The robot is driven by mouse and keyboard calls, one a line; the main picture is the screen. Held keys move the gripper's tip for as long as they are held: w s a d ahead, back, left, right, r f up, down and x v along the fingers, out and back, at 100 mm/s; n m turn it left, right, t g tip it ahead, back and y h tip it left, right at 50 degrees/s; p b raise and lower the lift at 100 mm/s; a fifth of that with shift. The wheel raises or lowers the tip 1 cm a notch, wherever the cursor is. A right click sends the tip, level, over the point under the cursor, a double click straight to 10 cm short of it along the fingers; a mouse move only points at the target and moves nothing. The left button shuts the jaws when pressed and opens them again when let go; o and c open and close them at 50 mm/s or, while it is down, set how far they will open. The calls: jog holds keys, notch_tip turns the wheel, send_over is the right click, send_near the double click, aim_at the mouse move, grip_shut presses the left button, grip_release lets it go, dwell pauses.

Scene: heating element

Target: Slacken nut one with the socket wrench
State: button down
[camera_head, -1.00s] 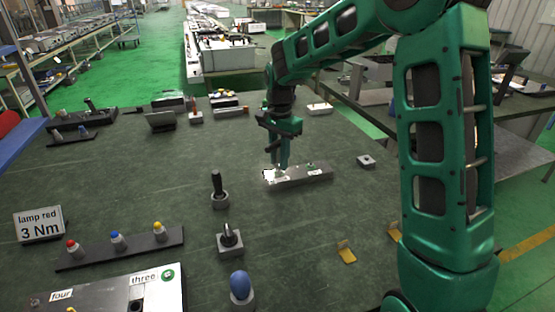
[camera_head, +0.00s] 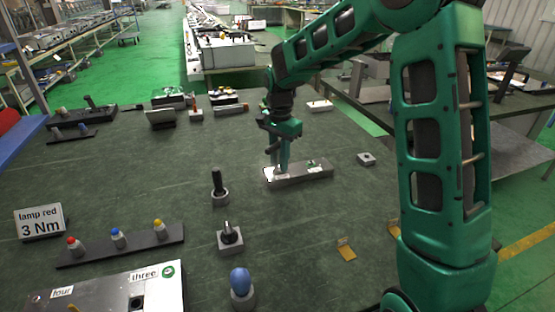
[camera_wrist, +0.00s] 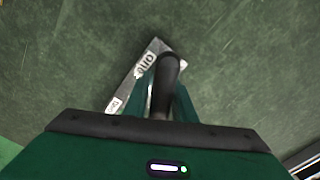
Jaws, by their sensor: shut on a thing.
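A grey metal block (camera_head: 310,174) with white labels lies on the dark green table, to the right of the middle. My gripper (camera_head: 280,163) points down over the block's left end. In the wrist view, my gripper (camera_wrist: 163,100) is shut on a black-handled tool, which looks like the socket wrench (camera_wrist: 166,72). The handle stands over the block (camera_wrist: 125,88), beside the label reading "one" (camera_wrist: 146,64). Nut one is hidden beneath the tool and fingers, so I cannot tell whether the socket sits on it.
A rack of coloured lamps (camera_head: 119,241) and a "lamp red 3 Nm" sign (camera_head: 40,222) are at the left. A small grey piece (camera_head: 366,159) lies to the right.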

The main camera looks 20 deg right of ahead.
jog(key=shift+f, duration=0.25)
jog(key=n, duration=0.4)
jog(key=shift+r, duration=0.1)
dwell(0.3)
jog(key=n, duration=0.4)
dwell(0.4)
